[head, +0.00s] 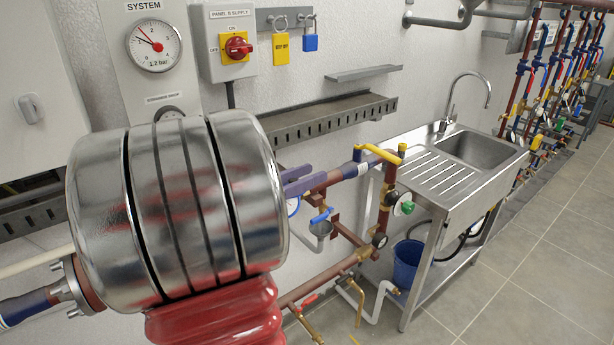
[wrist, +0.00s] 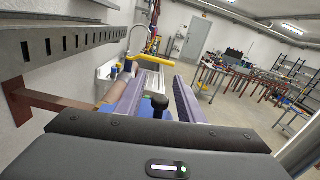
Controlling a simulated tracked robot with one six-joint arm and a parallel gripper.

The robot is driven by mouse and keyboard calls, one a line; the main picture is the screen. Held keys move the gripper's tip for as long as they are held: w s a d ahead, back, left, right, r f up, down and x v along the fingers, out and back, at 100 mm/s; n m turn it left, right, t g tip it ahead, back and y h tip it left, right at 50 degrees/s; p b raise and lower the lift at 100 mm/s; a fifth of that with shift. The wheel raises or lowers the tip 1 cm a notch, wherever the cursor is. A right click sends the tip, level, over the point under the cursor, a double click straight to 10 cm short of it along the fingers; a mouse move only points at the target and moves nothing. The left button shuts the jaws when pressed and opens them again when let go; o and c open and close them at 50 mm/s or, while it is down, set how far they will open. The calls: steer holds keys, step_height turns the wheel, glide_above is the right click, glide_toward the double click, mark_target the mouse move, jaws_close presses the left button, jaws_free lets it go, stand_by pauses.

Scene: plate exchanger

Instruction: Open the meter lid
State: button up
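My gripper (wrist: 157,80) has its two purple fingers spread apart in the wrist view. A blue part (wrist: 132,100) with a black knob (wrist: 160,104) shows between or just below the fingers; I cannot tell whether this is the meter and its lid. Nothing is clearly clasped. In the head view my gripper (head: 318,178) is beside the pipework below the slotted tray, close to a pipe with a blue end (head: 353,169). Its palm is hidden, and no meter lid can be made out there.
A yellow-handled valve (head: 380,153) lies just beyond the fingers, with a green-handled valve (head: 404,208) below. A steel sink (head: 470,150) stands to the right, with a blue bucket (head: 408,262) beneath. The slotted tray (head: 330,122) juts from the wall above. Open floor lies right.

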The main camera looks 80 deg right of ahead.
steer(key=shift+c, duration=0.5)
jaws_close()
